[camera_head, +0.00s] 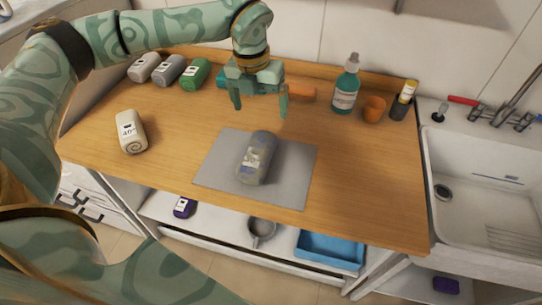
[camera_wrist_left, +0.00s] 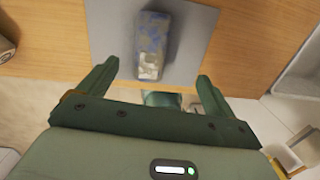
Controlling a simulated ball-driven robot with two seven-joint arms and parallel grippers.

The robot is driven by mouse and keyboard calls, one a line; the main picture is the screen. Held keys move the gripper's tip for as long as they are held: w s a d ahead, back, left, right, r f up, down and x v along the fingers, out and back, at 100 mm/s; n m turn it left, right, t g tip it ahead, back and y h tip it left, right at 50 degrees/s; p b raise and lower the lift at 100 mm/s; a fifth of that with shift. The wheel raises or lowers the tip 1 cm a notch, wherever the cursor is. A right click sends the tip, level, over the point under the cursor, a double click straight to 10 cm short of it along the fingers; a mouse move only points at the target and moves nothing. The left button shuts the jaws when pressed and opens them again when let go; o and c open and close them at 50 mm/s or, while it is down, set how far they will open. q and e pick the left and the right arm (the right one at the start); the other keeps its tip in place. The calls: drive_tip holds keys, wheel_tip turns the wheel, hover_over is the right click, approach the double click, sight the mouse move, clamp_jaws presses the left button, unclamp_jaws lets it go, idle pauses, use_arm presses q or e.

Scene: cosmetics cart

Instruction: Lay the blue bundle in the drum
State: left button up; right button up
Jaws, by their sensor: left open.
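A mottled grey-blue bundle (camera_head: 257,157) with a pale label lies on a grey mat (camera_head: 215,172) in the middle of the wooden top. In the left wrist view the bundle (camera_wrist_left: 153,40) looks bluer, with a pale patch at its near end. My left gripper (camera_head: 260,108) is open and empty, pointing down above the wooden top, behind the bundle and apart from it. In the left wrist view the bundle appears ahead, between its spread fingers. I cannot pick out a drum for certain in either view. My right gripper is not in view.
A teal bottle (camera_head: 345,88), orange cup (camera_head: 374,109) and yellow-topped tube (camera_head: 403,100) stand at the back right. A blue tray (camera_head: 330,249) is on the shelf below.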

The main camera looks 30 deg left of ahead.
sight(257, 148)
use_arm(q)
drive_tip(key=shift+n+g+y, duration=0.3)
drive_tip(key=shift+n+g, duration=0.1)
drive_tip(key=f, duration=0.3)
drive_tip(key=s+f+b, duration=0.1)
drive_tip(key=f, duration=0.3)
drive_tip(key=f+b, duration=0.1)
drive_tip(key=f, duration=0.2)
drive_tip(key=shift+s+a+f, duration=0.25)
drive_tip(key=shift+a+f, duration=0.1)
drive_tip(key=shift+f, duration=0.5)
drive_tip(key=f, duration=0.2)
drive_tip(key=f+b, duration=0.1)
drive_tip(key=f, duration=0.1)
drive_tip(key=shift+d+f, duration=0.2)
drive_tip(key=shift+f, duration=0.2)
drive_tip(key=shift+r, duration=0.1)
drive_tip(key=c, duration=1.3)
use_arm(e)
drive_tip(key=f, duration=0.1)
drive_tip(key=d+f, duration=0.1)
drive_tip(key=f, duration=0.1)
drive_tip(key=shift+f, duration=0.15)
